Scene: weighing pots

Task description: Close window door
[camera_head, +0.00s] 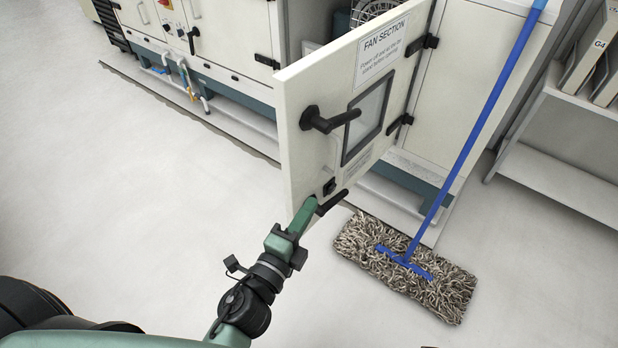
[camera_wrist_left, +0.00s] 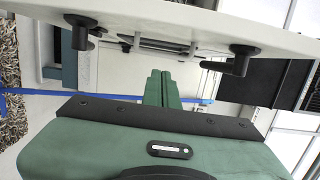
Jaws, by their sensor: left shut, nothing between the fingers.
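The window door (camera_head: 310,165) is a cream panel with a small window (camera_head: 369,117) and a "FAN SECTION" sign. It stands open, swung out from the cabinet on hinges at its right side. It has a black upper handle (camera_head: 328,120) and a black lower handle (camera_head: 333,201). My left gripper (camera_head: 307,208) is shut and empty at the door's lower free corner, close to the lower handle; contact is unclear. In the left wrist view the green fingers (camera_wrist_left: 161,88) are together, and the door (camera_wrist_left: 190,18) spans the top with both handles visible. My right gripper is not in view.
A mop with a blue pole (camera_head: 490,100) leans by the cabinet, its shaggy head (camera_head: 440,290) on the floor just right of the door. Cream cabinets (camera_head: 230,35) stand behind. A white shelf (camera_head: 570,180) is at the right. The floor (camera_head: 130,190) at left is clear.

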